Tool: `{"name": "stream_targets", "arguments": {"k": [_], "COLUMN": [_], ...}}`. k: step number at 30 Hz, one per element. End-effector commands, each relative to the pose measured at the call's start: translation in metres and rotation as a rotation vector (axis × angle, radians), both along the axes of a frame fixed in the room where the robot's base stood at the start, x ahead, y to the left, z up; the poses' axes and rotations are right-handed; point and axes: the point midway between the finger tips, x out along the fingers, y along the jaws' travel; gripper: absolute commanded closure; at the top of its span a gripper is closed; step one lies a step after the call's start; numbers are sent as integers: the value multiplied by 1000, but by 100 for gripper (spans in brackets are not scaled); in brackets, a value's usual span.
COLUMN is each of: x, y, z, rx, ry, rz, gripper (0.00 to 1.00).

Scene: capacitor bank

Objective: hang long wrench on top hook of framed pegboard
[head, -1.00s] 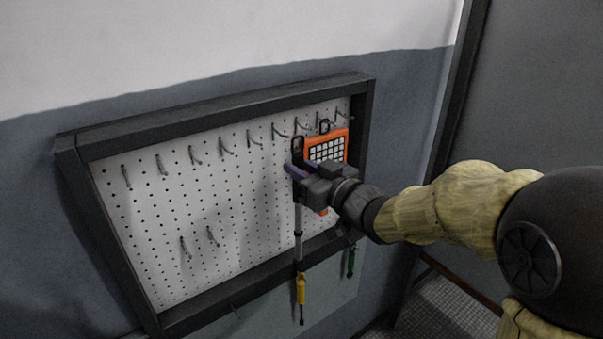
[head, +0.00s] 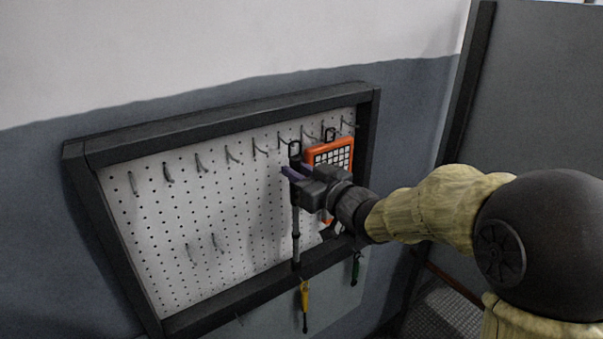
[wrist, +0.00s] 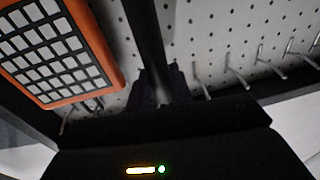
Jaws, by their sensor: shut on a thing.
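The long wrench (head: 296,225) is a dark, slim tool with a loop at its upper end and a grey lower shaft. My gripper (head: 293,176) is shut on it just below the loop. The wrench hangs nearly upright before the framed pegboard (head: 150,230). Its loop is near the row of top hooks (head: 257,146); I cannot tell whether it touches one. In the wrist view the dark shaft (wrist: 147,40) runs between my gripper's fingers (wrist: 157,88). The pegboard (wrist: 215,35) and several hooks (wrist: 237,72) show beside it.
An orange-framed tool with a grid face (head: 330,155) hangs close right of the wrench. Two lower hooks (head: 214,241) are empty. The pegboard's left side is free of tools.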

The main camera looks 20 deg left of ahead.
Motion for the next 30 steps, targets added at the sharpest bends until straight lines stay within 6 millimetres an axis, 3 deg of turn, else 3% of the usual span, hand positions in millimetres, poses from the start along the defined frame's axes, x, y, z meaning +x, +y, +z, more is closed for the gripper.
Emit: {"name": "stream_targets", "arguments": {"k": [30], "x": [22], "y": [25], "z": [-12], "rx": [2], "ry": [-1], "rz": [0], "gripper": [100]}}
